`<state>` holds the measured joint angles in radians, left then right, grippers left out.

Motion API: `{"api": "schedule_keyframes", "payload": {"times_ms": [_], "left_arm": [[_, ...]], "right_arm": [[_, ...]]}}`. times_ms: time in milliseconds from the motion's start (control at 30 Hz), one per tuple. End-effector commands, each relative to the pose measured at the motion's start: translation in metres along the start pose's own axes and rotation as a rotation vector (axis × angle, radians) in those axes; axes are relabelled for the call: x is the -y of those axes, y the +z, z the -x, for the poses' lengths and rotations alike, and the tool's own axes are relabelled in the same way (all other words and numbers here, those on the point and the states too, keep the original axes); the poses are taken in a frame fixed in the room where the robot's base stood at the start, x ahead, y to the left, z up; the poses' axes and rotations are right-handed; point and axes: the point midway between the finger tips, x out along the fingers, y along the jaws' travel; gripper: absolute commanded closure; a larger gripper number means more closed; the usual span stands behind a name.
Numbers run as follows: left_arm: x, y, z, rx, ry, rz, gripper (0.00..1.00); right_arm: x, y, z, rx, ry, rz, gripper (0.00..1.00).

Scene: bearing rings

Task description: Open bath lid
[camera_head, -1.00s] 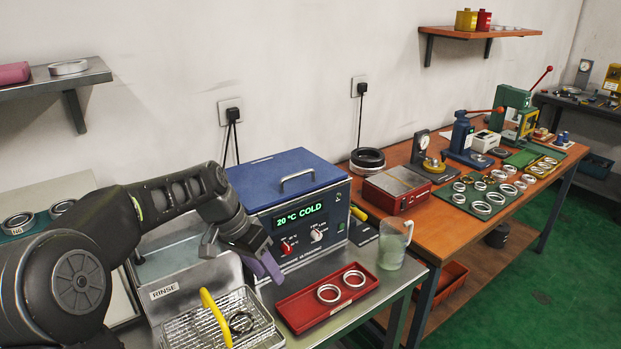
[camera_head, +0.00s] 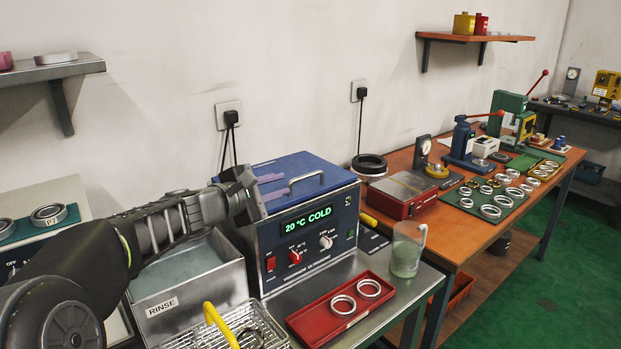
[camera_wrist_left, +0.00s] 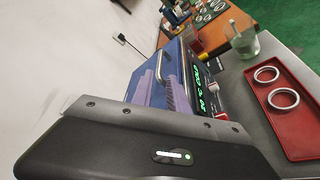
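The bath is a blue box (camera_head: 310,236) with a green "20 °C COLD" display, and its blue lid (camera_head: 300,166) is down. A grey bar handle (camera_head: 306,180) stands on top of the lid; it also shows in the left wrist view (camera_wrist_left: 159,66). My left gripper (camera_head: 283,185) is over the left part of the lid, its two purple fingers apart and pointing toward the handle. In the left wrist view the open fingers (camera_wrist_left: 163,88) have nothing between them, and the handle is ahead of them. I cannot tell whether they touch the lid. My right gripper is not in view.
The rinse tank (camera_head: 190,280) stands left of the bath, with a wire basket (camera_head: 262,325) with a yellow handle in front. A red tray (camera_head: 330,325) with two rings and a glass beaker (camera_head: 407,250) stand right. A wall plug (camera_head: 229,116) and cable are behind.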

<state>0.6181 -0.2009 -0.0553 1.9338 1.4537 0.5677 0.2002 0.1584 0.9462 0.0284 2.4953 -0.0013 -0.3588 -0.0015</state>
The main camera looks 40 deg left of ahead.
Motion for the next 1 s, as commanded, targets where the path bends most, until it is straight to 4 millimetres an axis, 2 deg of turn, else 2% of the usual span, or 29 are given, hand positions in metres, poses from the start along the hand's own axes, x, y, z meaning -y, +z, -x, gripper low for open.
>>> {"api": "schedule_keyframes", "payload": {"times_ms": [167, 267, 733, 833, 1000], "left_arm": [[0.0, 0.0, -0.008, 0.002, -0.002, -0.001, 0.8], [0.001, 0.001, -0.02, 0.003, -0.004, -0.003, 0.8], [0.0, 0.001, -0.104, 0.003, -0.003, -0.002, 0.8], [0.0, 0.002, -0.114, 0.003, -0.003, -0.003, 0.8], [0.001, 0.001, -0.121, 0.003, -0.002, -0.004, 0.8]], "right_arm": [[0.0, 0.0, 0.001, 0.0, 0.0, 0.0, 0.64], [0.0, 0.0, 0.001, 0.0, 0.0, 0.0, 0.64], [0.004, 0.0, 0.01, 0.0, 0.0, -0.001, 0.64], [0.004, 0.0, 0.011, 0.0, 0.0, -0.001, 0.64], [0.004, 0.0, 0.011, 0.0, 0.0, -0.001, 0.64]]}}
